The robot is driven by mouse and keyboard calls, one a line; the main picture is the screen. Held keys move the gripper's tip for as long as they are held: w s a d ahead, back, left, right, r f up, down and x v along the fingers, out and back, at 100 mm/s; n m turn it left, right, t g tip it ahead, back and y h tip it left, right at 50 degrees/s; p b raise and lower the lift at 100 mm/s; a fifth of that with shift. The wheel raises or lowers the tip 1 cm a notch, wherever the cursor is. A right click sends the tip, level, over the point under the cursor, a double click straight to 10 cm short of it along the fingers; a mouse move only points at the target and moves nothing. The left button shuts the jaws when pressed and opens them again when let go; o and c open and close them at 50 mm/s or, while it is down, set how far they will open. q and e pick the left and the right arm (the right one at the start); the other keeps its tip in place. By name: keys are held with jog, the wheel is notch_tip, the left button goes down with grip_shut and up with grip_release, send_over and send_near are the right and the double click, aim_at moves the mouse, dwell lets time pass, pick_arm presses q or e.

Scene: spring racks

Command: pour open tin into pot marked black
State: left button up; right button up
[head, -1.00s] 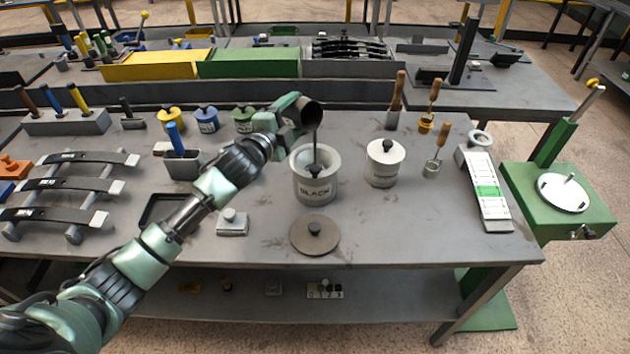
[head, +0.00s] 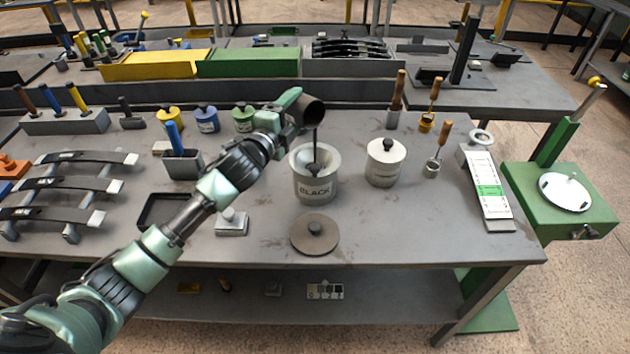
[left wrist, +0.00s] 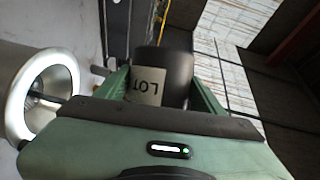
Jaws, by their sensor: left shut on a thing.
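The pot marked BLACK (head: 314,188) stands upright on the bench with its top open. The tin (head: 312,112) is dark and tilted above the pot, its mouth toward the right. A dark stream runs from the tin down into the pot, where a dark mound shows. My left gripper (head: 297,108) is shut on the tin. In the left wrist view the tin (left wrist: 175,72) sits between the green fingers, with a label reading LOT, and the pot's pale rim (left wrist: 22,95) shows at left. My right gripper is in neither view.
A dark round lid (head: 314,235) lies in front of the pot. A lidded grey pot (head: 385,163) stands to its right. Small yellow, blue and green pots (head: 206,120) stand behind my arm. A scale strip (head: 488,190) is at right.

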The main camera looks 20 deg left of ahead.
pick_arm(q)
jog(key=shift+r, duration=0.1)
dwell(0.3)
jog(key=shift+d+m+b, duration=0.1)
jog(key=shift+m+b, duration=0.2)
jog(key=shift+s+r, duration=0.1)
jog(key=shift+r, duration=0.1)
dwell(0.9)
jog(key=shift+p, duration=0.45)
jog(key=shift+a+f+n+p, duration=0.25)
jog(key=shift+f+n+p, duration=0.15)
jog(key=shift+n+p, duration=0.55)
jog(key=shift+w+a+f+n+g+p, duration=0.1)
jog(key=shift+w+f+n+g+p, duration=0.2)
jog(key=shift+p, duration=0.3)
jog(key=shift+s+f, duration=0.1)
